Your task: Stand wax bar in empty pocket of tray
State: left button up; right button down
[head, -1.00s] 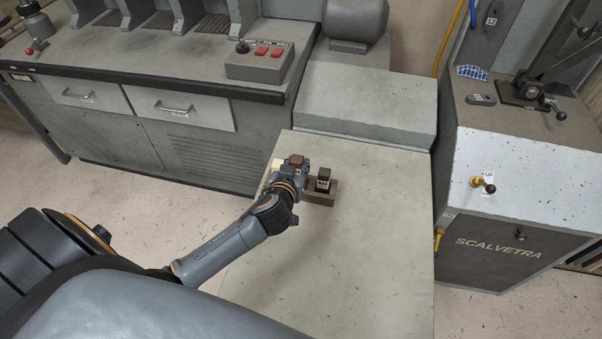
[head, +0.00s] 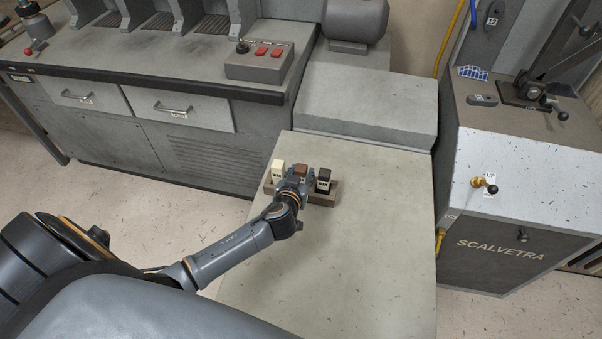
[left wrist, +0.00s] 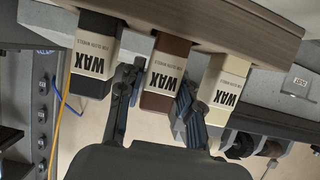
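The tray (head: 331,197) is a low brown block on the grey worktop. Three wax bars stand in a row at it: a white bar (head: 278,171) at left, a brown bar (head: 300,169) in the middle and a black bar (head: 323,179) at right. My left gripper (head: 298,180) is at the brown bar. In the left wrist view, which shows the row inverted, its fingers (left wrist: 160,88) flank the brown bar (left wrist: 163,75) and look closed on it. This bar meets the tray (left wrist: 215,18) between its neighbours; its seating depth is hard to judge. My right gripper is out of view.
The worktop (head: 370,240) is bare in front of and right of the tray. A raised grey block (head: 365,105) stands behind it. A control box with red buttons (head: 262,63) is at the back left, and the Scalvetra machine (head: 515,215) is at right.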

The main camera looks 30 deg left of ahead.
pick_arm(q)
jog(key=shift+o, duration=0.6)
jog(key=shift+r, duration=0.25)
jog(key=v, duration=1.2)
jog(key=shift+f, duration=0.15)
jog(key=shift+d, duration=0.1)
